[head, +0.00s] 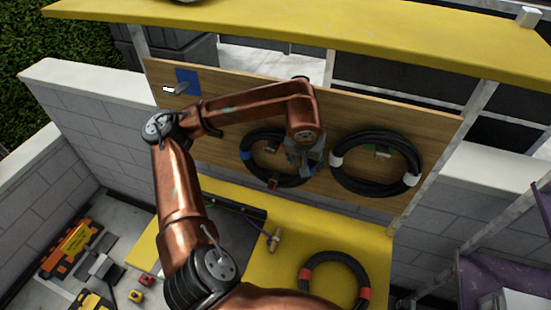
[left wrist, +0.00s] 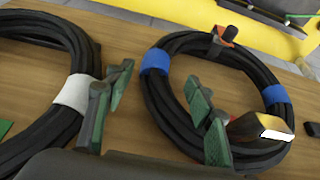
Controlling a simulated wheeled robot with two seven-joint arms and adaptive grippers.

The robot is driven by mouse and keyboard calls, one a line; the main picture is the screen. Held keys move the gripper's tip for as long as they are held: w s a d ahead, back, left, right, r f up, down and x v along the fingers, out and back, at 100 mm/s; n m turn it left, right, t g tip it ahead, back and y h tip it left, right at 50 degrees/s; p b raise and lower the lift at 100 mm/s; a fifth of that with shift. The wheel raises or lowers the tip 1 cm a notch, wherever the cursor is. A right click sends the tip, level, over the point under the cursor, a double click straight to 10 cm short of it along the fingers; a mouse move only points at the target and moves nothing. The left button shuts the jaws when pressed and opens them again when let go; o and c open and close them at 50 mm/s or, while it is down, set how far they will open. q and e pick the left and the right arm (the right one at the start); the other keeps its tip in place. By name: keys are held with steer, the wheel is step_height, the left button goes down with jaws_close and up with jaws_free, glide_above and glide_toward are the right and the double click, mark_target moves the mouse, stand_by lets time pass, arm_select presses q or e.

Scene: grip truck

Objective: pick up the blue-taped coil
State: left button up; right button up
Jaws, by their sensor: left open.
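The blue-taped coil (head: 248,171) is a black cable ring hanging on the wooden board. In the left wrist view, the blue-taped coil (left wrist: 165,98) shows two blue tape bands. My left gripper (head: 305,160) is in front of its right side in the head view and hides part of it. In the left wrist view, my open left gripper (left wrist: 160,84) has one green finger outside the ring and the other over its opening. The near strand appears between the fingers; I cannot tell how deep they reach. My right gripper is not in view.
A white-taped coil (head: 336,177) hangs close by on the right of the board (head: 220,158). A red-taped coil (head: 306,287) lies on the yellow surface (head: 270,260) below. An orange-and-black peg (left wrist: 223,36) and a metal hook (left wrist: 258,127) are at the blue-taped coil.

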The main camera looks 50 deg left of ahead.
arm_select(q)
steer(key=shift+p+x, duration=0.5)
steer(key=shift+x, duration=2.65)
steer(key=shift+c, duration=0.3)
jaws_close()
steer(key=shift+w, duration=0.1)
steer(key=shift+r, duration=0.15)
